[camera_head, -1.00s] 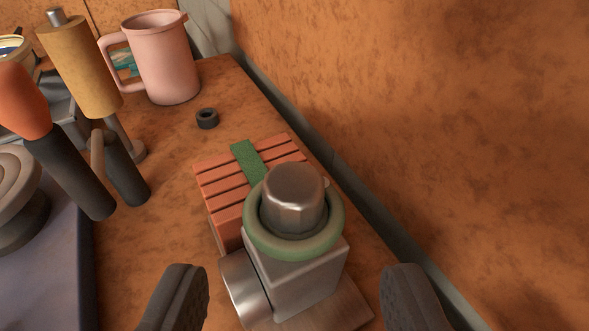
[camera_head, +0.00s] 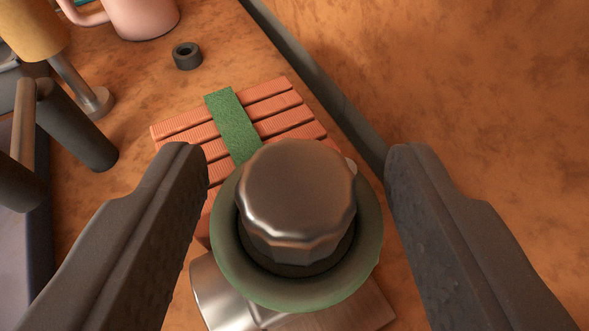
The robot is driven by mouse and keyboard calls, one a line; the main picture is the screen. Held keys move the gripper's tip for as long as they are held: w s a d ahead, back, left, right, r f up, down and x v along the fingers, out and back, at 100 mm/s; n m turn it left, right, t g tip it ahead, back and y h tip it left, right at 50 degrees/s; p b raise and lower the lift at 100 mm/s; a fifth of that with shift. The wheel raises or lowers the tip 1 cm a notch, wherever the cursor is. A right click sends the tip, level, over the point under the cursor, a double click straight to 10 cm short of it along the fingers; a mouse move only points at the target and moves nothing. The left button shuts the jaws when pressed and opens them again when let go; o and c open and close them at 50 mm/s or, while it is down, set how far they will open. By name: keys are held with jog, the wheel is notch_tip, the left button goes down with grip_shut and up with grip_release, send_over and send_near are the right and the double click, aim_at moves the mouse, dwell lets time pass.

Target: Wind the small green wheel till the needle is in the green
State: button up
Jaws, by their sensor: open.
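The small green wheel (camera_head: 300,296) is a thick pale green ring around a faceted metal knob (camera_head: 297,195). It sits on top of a metal block with a cylindrical side part (camera_head: 222,296). My gripper (camera_head: 297,165) is open, one dark finger on each side of the wheel. The left finger is close to the wheel's left side, and the right finger is at its right; I cannot tell whether either touches. Beyond the wheel is a ribbed orange block with a green band (camera_head: 232,124) across it. No needle or dial can be made out.
A small black ring (camera_head: 187,56) lies on the rust-brown surface beyond the ribbed block. A pink mug (camera_head: 143,14), a yellow-handled tool (camera_head: 30,25) and dark handles (camera_head: 75,125) stand at upper left. A rusty wall (camera_head: 450,80) rises at right.

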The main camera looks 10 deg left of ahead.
jog(key=c, duration=1)
jog(key=shift+a+m+h+b, duration=0.1)
jog(key=shift+m+h+b, duration=0.2)
jog(key=shift+b, duration=0.5)
jog(key=shift+a+m+t+h+b, duration=0.1)
jog(key=shift+m+t+h+b, duration=0.2)
jog(key=shift+m+h+b, duration=0.5)
jog(key=shift+a+m+h, duration=0.1)
jog(key=shift+m+h, duration=0.4)
jog(key=shift+h, duration=0.2)
jog(key=shift+r+m+h+p, duration=0.2)
jog(key=shift+m+h+p, duration=0.2)
jog(key=shift+m+h, duration=0.15)
jog(key=m+h+p, duration=0.1)
jog(key=h+p, duration=0.1)
jog(key=p, duration=0.2)
jog(key=shift+a+m, duration=0.1)
jog(key=shift+m, duration=0.15)
jog(key=m+g+h+p, duration=0.1)
jog(key=p, duration=0.5)
jog(key=shift+w+a, duration=0.1)
jog(key=shift+a, duration=0.05)
